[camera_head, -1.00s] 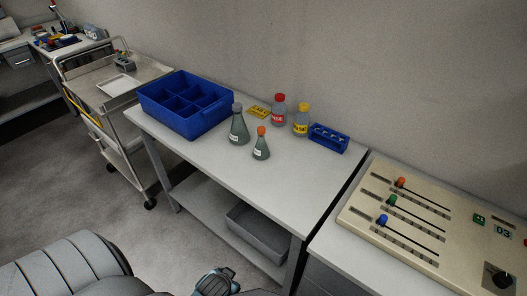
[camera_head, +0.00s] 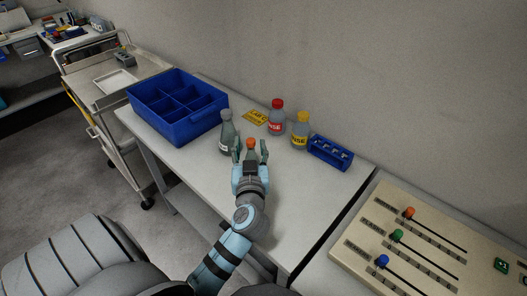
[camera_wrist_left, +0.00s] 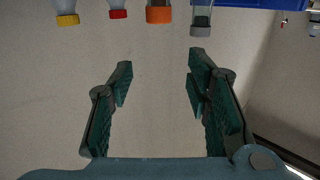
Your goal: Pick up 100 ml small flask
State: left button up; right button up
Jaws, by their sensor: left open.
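The small flask with the orange stopper (camera_head: 250,142) stands on the white table. In the head view its body is mostly hidden behind my left gripper. My left gripper (camera_head: 250,153) is open, with its fingers pointing toward the flask. In the left wrist view, the open green-padded fingers (camera_wrist_left: 160,65) have nothing between them. The orange stopper (camera_wrist_left: 158,14) shows at the top edge, beyond the fingertips. The larger flask with the grey stopper (camera_head: 227,132) stands just left of the small one in the head view. My right gripper is not in view.
A blue divided crate (camera_head: 140,112) is at the left of the table. A red-capped bottle (camera_head: 276,122), a yellow-capped bottle (camera_head: 300,134), a yellow sign (camera_head: 255,117) and a blue rack (camera_head: 341,152) stand behind. A control panel (camera_head: 375,225) is at right.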

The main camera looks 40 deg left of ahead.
aim_at(252, 151)
pick_arm(q)
jog(key=shift+t, duration=0.3)
notch_tip(252, 151, down, 7)
jog(key=b, duration=0.3)
jog(key=shift+s, duration=0.1)
jog(key=p+x, duration=0.1)
jog(key=x, duration=0.6)
jog(key=shift+r, duration=0.1)
jog(key=shift+w+a, duration=0.25)
jog(key=shift+w, duration=0.05)
jog(key=shift+d, duration=0.1)
grip_shut()
